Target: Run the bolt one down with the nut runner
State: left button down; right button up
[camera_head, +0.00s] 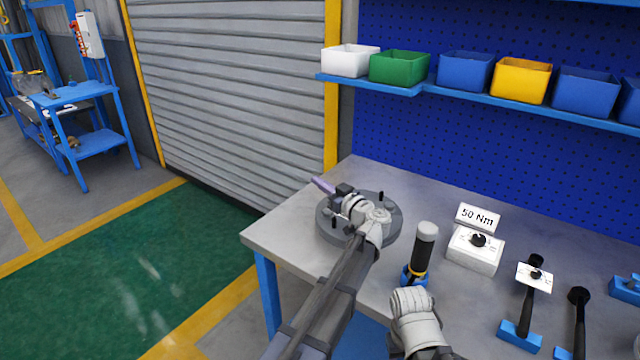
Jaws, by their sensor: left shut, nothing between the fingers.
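The flanged shell (324,226) is a round grey disc at the table's left end, with a few dark upright bolts. One dark bolt (381,196) stands at its far right; I cannot tell which is bolt one. My left gripper (321,186) is shut and empty, pointing left above the shell's far left edge. Its wrist hides much of the shell's middle. A black upright tool (424,250) with a grey top and yellow ring, perhaps the nut runner, stands in a blue holder. My right arm's pale wrist is just in front of it; its fingers are not visible.
A white dial box (474,250) with a "50 Nm" sign (478,217) stands right of the tool. Black-handled tools (526,310) in blue holders are farther right. Several bins (400,67) line the shelf behind. The table (285,228) is bare left of the shell.

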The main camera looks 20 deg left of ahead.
pick_arm(q)
jog(key=shift+f+b, duration=0.65)
pick_arm(e)
jog(key=shift+f, duration=0.7)
pick_arm(q)
jog(key=shift+s+f, duration=0.1)
jog(key=shift+s, duration=0.05)
dwell(3.0)
pick_arm(e)
jog(key=shift+r, duration=0.15)
dwell(0.8)
pick_arm(q)
notch_tip(320, 180, up, 6)
jog(key=p, duration=0.6)
pick_arm(e)
notch_tip(320, 180, up, 6)
jog(key=shift+f, duration=0.1)
